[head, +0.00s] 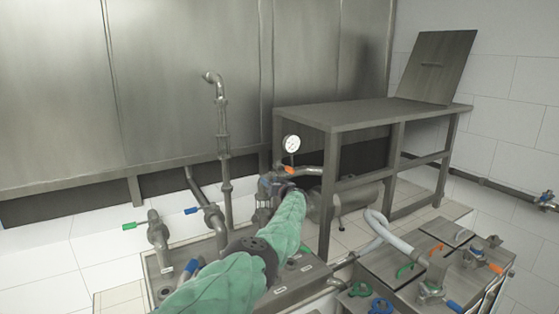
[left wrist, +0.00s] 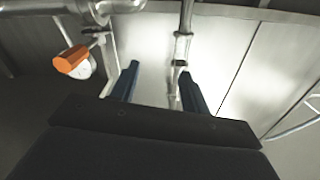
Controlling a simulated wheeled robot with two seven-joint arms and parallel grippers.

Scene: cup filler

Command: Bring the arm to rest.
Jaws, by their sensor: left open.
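My left arm, in a green sleeve, reaches in from the bottom of the head view. Its gripper (head: 272,187) is at the far end, in front of the pipework, and is small and partly hidden there. In the left wrist view the gripper (left wrist: 159,71) shows two blue fingers spread apart. Nothing is held between them; a vertical pipe (left wrist: 182,48) shows behind the gap. My right gripper is in neither view.
An orange-handled valve (left wrist: 72,59) and a gauge (head: 291,143) are close to the left gripper. A tall curved pipe (head: 222,125) stands left of it. A metal table (head: 350,112) stands right. Valves and a grey hose (head: 385,231) fill the lower right.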

